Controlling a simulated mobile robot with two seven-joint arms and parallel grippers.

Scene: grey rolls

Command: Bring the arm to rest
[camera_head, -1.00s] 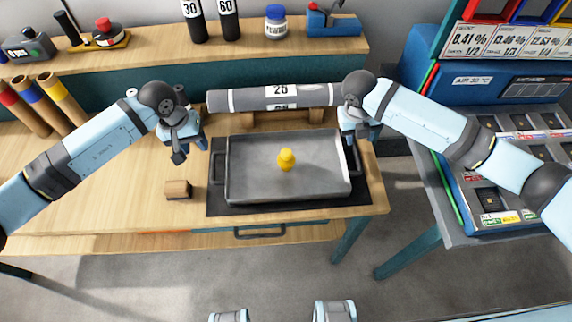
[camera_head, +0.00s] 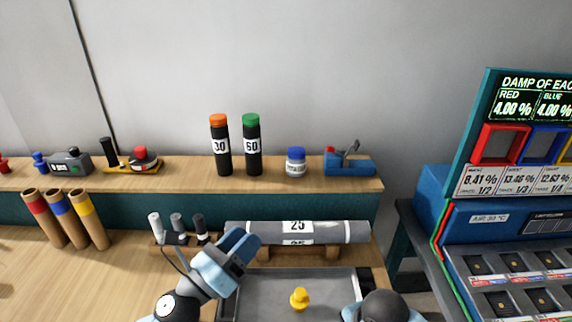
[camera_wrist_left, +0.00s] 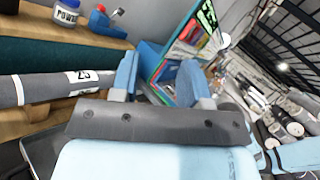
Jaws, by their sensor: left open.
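My left gripper (camera_head: 243,252) is raised at the left end of the grey roll marked 25 (camera_head: 335,232), above the bench. Its two light-blue fingers also show in the left wrist view (camera_wrist_left: 160,82), apart with nothing between them. My right arm (camera_head: 388,306) shows only as a dark joint and a light-blue part at the bottom edge; its fingers are out of the picture. The grey roll lies on a wooden cradle behind the grey tray (camera_head: 262,284). A small yellow piece (camera_head: 299,299) stands in the tray.
Black tubes marked 30 (camera_head: 220,150) and 60 (camera_head: 252,150), a blue-lidded jar (camera_head: 296,162) and a blue tool (camera_head: 349,163) stand on the back shelf. Three cardboard tubes (camera_head: 65,220) stand at the left. A blue machine (camera_head: 500,215) stands at the right.

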